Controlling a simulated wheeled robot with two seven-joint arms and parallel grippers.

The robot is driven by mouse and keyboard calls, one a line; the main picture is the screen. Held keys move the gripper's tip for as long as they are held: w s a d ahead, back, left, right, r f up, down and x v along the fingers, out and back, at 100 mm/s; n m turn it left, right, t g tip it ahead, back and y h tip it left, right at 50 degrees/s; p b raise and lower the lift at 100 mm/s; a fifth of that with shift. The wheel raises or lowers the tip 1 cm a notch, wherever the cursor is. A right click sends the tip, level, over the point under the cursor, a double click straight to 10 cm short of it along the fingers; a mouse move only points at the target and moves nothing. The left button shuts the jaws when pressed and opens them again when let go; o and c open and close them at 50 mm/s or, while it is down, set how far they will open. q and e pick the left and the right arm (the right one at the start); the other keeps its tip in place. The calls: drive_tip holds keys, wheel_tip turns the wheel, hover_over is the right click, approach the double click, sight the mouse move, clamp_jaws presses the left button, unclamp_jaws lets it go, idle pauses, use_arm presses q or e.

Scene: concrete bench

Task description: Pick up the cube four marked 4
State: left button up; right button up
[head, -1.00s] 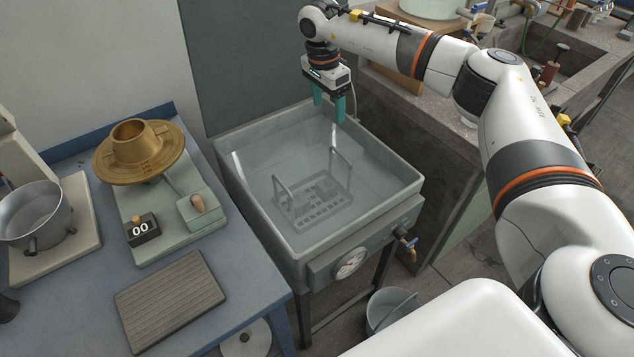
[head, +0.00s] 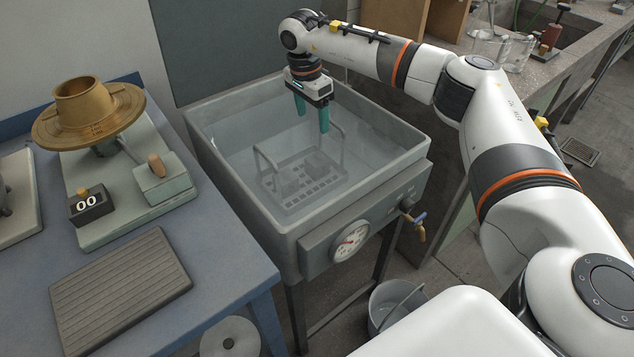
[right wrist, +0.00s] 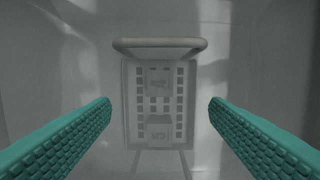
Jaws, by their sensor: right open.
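The cube marked 4 (right wrist: 159,78) is faint and greyish in the right wrist view, lying in a slotted basket (right wrist: 181,104). A second cube, marked 5 (right wrist: 158,130), lies in the same basket, nearer the bottom of the picture. The basket (head: 318,184) sits on the floor of a grey tank (head: 225,187) that seems filled with clear water. In the head view the cubes are too dim to read. My right gripper (head: 312,124) has teal fingers, points down above the tank and is open and empty. The fingers also frame the basket in the wrist view (right wrist: 160,103). My left gripper is not in view.
Two upright basket handles (head: 266,172) rise near the fingers. The tank has high walls, a dial gauge (head: 350,243) and a tap (head: 415,225) at the front. A blue table (head: 215,265) with a brass piece (head: 88,112) stands left. A bucket (head: 392,305) stands below.

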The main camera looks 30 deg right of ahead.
drive_tip(key=b, duration=0.2)
approach(317, 159)
drive_tip(key=f, duration=0.1)
drive_tip(key=f+b, duration=0.1)
drive_tip(key=f, duration=0.2)
drive_tip(key=shift+s+d+f, duration=0.1)
drive_tip(key=shift+d+f, duration=0.15)
drive_tip(key=shift+d+f+b, duration=0.2)
drive_tip(key=shift+f+b, duration=0.3)
drive_tip(key=shift+f, duration=1.05)
drive_tip(key=shift+d+f+b, duration=0.2)
drive_tip(key=shift+f+b, duration=0.25)
drive_tip(key=shift+f, duration=1.1)
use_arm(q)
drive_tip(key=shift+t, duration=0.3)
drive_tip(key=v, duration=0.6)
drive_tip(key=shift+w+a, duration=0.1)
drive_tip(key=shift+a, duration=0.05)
use_arm(e)
drive_tip(key=shift+r, duration=0.1)
drive_tip(key=shift+c, duration=0.2)
drive_tip(key=c, duration=1.2)
